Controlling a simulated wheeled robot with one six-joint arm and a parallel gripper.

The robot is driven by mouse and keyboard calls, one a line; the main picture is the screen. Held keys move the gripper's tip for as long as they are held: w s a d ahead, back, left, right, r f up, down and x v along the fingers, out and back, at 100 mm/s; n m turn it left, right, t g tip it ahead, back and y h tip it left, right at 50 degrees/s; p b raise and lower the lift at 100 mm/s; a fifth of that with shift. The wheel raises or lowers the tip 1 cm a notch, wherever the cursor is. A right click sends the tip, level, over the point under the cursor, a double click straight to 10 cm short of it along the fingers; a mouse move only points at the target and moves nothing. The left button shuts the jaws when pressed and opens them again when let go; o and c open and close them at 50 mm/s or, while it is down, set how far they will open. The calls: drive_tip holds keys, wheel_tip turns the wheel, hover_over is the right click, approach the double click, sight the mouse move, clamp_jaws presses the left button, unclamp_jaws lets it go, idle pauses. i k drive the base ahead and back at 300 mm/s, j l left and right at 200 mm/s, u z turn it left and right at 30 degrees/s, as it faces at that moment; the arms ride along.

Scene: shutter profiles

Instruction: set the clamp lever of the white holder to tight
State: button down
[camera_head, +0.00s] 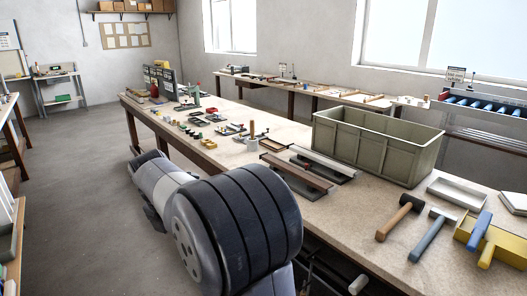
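No white holder with a clamp lever can be made out for certain at this size. A light-coloured long profile piece (322,161) lies on a dark base on the workbench, beside a brown profile piece (296,174) on a similar base. Several small fittings and tools lie farther left along the bench, too small to tell a lever. My arm fills the lower middle of the view, in front of the bench's near edge. My gripper's fingers do not show.
The long workbench (340,212) runs from back left to front right. A green-grey crate (375,148) stands on it. Floor (75,190) on the left is clear.

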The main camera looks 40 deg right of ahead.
sight(311, 165)
drive_tip(key=i+j+z, duration=0.1)
drive_tip(key=i, duration=1.55)
drive_tip(key=i+z, duration=0.3)
drive_tip(key=z, duration=0.15)
drive_tip(key=i+z, duration=0.3)
drive_tip(key=z, duration=0.15)
drive_tip(key=i+j+z, duration=0.2)
drive_tip(key=z, duration=0.2)
drive_tip(key=i+z, duration=0.2)
drive_tip(key=z, duration=0.2)
drive_tip(key=i+z, duration=0.15)
drive_tip(key=z, duration=0.25)
drive_tip(key=i+z, duration=0.2)
drive_tip(key=z, duration=0.2)
drive_tip(key=i+j+z, duration=0.15)
drive_tip(key=z, duration=0.2)
